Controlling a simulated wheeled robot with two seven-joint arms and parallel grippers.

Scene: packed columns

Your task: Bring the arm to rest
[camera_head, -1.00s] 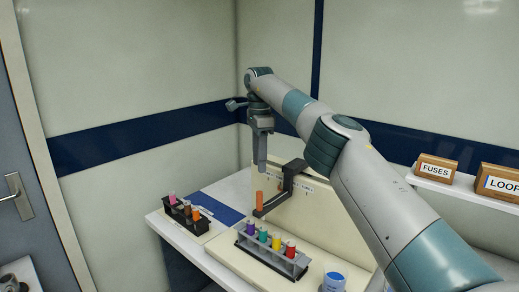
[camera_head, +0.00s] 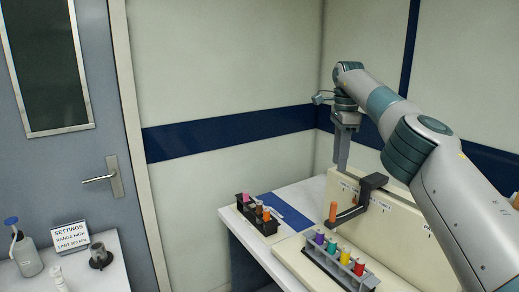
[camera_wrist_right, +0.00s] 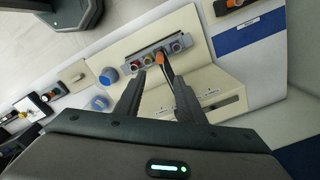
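My right arm comes in from the right in the head view and reaches over the bench. Its gripper (camera_head: 342,150) points down above the cream panel unit. An orange cylinder (camera_head: 333,211) stands at the end of a dark bracket (camera_head: 366,190) below the gripper, apart from it. In the right wrist view the two fingers of my right gripper (camera_wrist_right: 157,82) are spread with nothing held between them. The orange cylinder (camera_wrist_right: 160,57) shows beyond the fingertips. My left gripper is in neither view.
A grey rack (camera_head: 340,266) holds several coloured cylinders. A black rack (camera_head: 258,219) with several more stands beside a blue strip (camera_head: 285,211). At left a side table holds a bottle (camera_head: 26,252) and a settings sign (camera_head: 71,236), before a grey door (camera_head: 80,165).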

